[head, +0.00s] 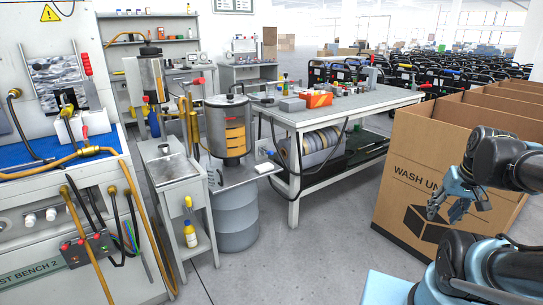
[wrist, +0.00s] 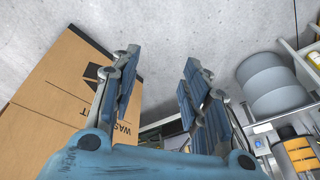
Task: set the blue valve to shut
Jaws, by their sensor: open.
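I cannot pick out the blue valve with certainty. A small blue part (head: 270,154) shows at the right of the steel tank (head: 228,125) in the head view, too small to tell its shape or setting. My gripper (head: 447,207) is open and empty at the right of the head view, in front of the large cardboard box and far from the tank and benches. In the wrist view my gripper (wrist: 160,62) has its two fingers spread apart, with bare floor between and beyond them.
The cardboard box (head: 405,165) stands close behind my gripper. A workbench (head: 345,108) with tools and a hose is in the middle. A grey drum (head: 237,222) stands below the tank. The test bench (head: 45,215) has hoses and red-handled fittings. The middle floor (head: 310,255) is clear.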

